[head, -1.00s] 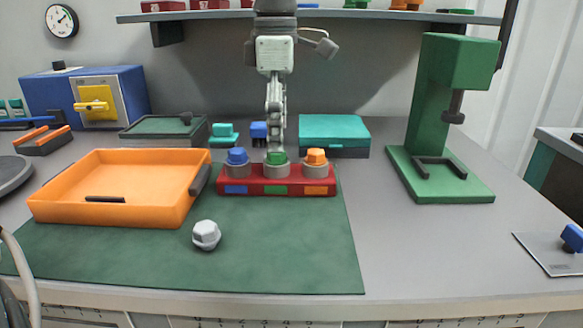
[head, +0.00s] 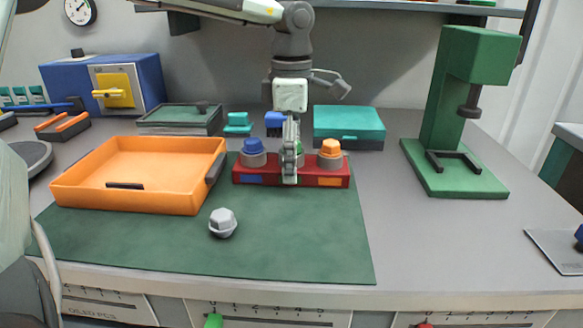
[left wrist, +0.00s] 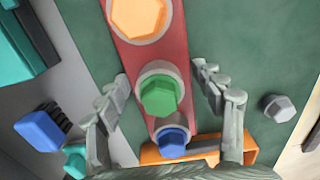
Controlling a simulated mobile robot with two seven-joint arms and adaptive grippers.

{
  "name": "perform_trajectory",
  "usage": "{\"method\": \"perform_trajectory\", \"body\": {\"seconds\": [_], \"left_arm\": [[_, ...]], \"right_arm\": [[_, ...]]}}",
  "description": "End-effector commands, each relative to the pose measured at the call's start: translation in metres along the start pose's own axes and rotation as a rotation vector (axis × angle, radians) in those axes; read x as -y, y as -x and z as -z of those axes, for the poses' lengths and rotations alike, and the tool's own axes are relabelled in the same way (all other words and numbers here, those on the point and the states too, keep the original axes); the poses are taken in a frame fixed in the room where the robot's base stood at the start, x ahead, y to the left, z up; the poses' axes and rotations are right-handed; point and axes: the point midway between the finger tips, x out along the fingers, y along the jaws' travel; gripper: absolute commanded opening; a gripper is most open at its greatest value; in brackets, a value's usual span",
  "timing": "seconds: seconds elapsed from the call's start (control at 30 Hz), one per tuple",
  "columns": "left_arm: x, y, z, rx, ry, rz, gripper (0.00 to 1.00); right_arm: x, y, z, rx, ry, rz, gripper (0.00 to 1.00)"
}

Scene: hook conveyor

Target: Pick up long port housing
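A red rack (head: 262,180) holds three hexagonal-topped parts in grey collars: blue (head: 253,146), green (head: 300,147) and orange (head: 330,148). I cannot tell by look which one is named the long port housing. My left gripper (head: 290,178) points down over the middle of the rack and hides most of the green part in the head view. In the left wrist view its open fingers (left wrist: 163,90) stand on either side of the green part (left wrist: 159,96), apart from it. The blue part (left wrist: 172,142) and orange part (left wrist: 140,15) show there too. My right gripper is not in view.
An orange tray (head: 75,192) stands left of the rack. A grey hexagonal piece (head: 223,222) lies on the green mat (head: 300,240). A teal box (head: 349,122) is behind, and a green press (head: 445,180) stands right. The mat's front right is clear.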

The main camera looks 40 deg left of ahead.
Motion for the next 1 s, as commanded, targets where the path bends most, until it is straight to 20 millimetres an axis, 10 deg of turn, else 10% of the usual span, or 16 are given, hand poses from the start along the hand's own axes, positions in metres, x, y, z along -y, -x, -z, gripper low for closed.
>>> {"method": "perform_trajectory", "body": {"seconds": [0.5, 1.0], "left_arm": [[0.000, 0.001, 0.000, 0.000, 0.000, -0.001, 0.00], [-0.002, 0.032, -0.002, 0.006, 0.001, -0.012, 0.00]], "right_arm": [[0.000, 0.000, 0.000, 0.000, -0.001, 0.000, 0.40], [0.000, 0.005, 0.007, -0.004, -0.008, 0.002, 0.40]]}}
